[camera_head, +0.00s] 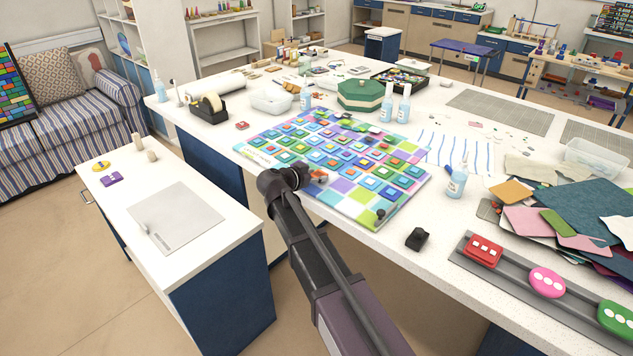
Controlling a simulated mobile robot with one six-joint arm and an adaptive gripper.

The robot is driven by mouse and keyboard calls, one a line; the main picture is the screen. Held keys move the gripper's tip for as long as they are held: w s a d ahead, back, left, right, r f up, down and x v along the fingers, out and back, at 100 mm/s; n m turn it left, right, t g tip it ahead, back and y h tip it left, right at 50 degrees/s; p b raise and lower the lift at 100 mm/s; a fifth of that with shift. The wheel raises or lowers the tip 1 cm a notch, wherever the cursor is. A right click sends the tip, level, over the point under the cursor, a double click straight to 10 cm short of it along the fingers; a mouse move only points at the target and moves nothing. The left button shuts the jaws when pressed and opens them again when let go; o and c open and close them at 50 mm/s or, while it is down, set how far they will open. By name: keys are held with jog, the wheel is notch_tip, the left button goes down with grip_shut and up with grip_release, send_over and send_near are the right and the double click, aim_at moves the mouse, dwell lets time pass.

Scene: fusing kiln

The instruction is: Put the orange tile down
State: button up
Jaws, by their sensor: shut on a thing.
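My gripper (314,178) is at the end of my dark arm, low over the front edge of a colourful tile panel (355,208). It is shut on a small orange tile (319,178), of which only a bit shows at the fingertips. I cannot tell whether the tile touches the panel. The panel lies flat on the white worktable and bears rows of small stacked square tiles in blue, green, purple and other colours.
A low white cabinet (140,190) stands left of my arm. Bottles (457,182), a green box (361,95) and a tape dispenser (208,108) surround the panel. A black block (417,239) and a grey rail with coloured pieces (515,283) are at right.

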jog(key=shift+f, duration=0.25)
jog(key=o, duration=1.2)
jog(key=shift+c, duration=0.2)
jog(key=shift+r, duration=0.15)
jog(key=shift+s+a+r+p, duration=0.25)
jog(key=shift+s+a+p, duration=0.05)
jog(key=shift+s, duration=0.1)
jog(key=p+v, duration=0.4)
jog(key=v, duration=0.7)
